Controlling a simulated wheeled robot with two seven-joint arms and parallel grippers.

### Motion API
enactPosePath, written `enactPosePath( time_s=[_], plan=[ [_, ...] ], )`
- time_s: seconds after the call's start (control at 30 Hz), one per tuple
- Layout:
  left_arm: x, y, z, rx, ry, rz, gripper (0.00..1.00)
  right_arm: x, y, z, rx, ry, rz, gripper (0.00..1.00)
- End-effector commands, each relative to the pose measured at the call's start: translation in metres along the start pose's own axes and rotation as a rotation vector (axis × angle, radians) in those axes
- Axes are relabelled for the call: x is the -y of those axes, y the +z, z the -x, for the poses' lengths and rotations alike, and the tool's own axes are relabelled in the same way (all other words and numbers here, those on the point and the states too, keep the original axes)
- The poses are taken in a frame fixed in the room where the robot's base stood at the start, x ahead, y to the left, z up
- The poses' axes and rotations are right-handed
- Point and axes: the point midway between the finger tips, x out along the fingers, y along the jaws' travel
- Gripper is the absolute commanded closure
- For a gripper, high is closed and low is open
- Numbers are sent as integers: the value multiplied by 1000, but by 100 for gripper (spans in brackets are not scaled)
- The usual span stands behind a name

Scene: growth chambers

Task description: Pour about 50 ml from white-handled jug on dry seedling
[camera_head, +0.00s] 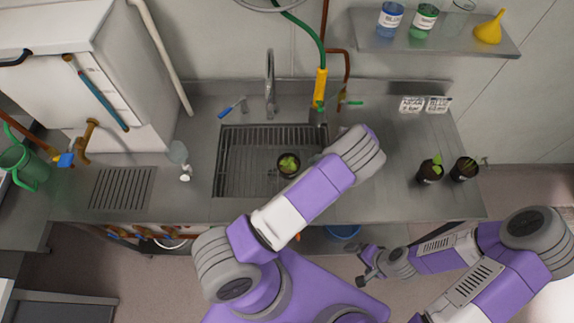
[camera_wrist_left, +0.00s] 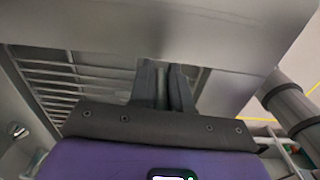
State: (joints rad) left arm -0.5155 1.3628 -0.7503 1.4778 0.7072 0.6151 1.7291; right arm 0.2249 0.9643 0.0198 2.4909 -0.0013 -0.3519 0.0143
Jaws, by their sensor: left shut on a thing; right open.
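Two dark pots with small green seedlings stand on the right of the steel counter, a left one (camera_head: 430,173) and a right one (camera_head: 463,170) with a sideways-leaning stem. A third potted seedling (camera_head: 289,164) stands in the sink. I cannot tell which is dry. No white-handled jug can be made out. My left arm reaches over the sink's right side and hides its own gripper in the head view. In the left wrist view my left gripper (camera_wrist_left: 163,84) has its fingers close together on something I cannot make out. My right gripper (camera_head: 368,268) is open and empty, below the counter front.
The sink (camera_head: 232,165) has a tap (camera_head: 270,85) behind it and a hose with a yellow end (camera_head: 320,88). A shelf (camera_head: 440,44) holds bottles and a yellow funnel (camera_head: 489,28). The counter's right middle is clear.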

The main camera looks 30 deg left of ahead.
Motion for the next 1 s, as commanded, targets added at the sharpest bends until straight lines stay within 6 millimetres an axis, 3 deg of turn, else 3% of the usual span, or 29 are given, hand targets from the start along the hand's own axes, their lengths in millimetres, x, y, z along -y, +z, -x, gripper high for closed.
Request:
enactPosePath(
  time_s=[0.47, 0.83, 1.0],
  plan=[
    [-1, -5, 9, 69, -5, 5, 100, 0, 0, 1, 0, 0, 0, 0],
    [-3, -20, 26, 274, -14, 7, 100, 1, 0, 2, 0, 0, 0, 0],
    [-4, -27, 29, 372, -15, 7, 100, -3, 0, -7, 0, 0, 0, 0]
  ],
)
